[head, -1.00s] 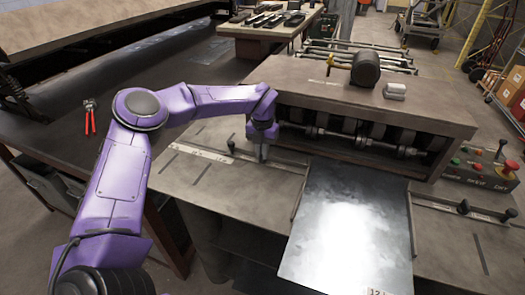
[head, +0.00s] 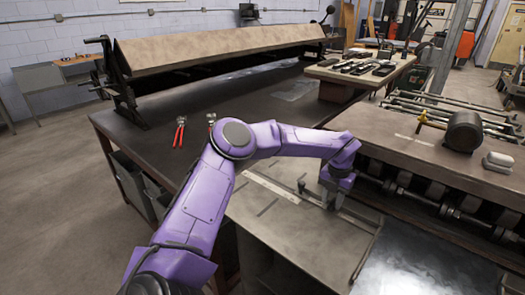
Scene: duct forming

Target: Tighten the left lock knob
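The left lock knob (head: 301,186) is a small black knob on a short upright stem. It stands on the left part of the machine's grey feed table, near the slotted guide rail. My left gripper (head: 332,200) points down just to the right of the knob, close to the table top and the rail. A gap shows between gripper and knob, so it does not hold the knob. Its fingertips are small and dark here, and I cannot tell whether they are open or shut. My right gripper is not in view.
The machine's rollers (head: 445,210) and a shiny metal sheet (head: 425,265) lie to the right of my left gripper. A pale scale strip (head: 271,187) lies left of the knob. Red-handled pliers (head: 179,132) rest on the dark bench behind my arm.

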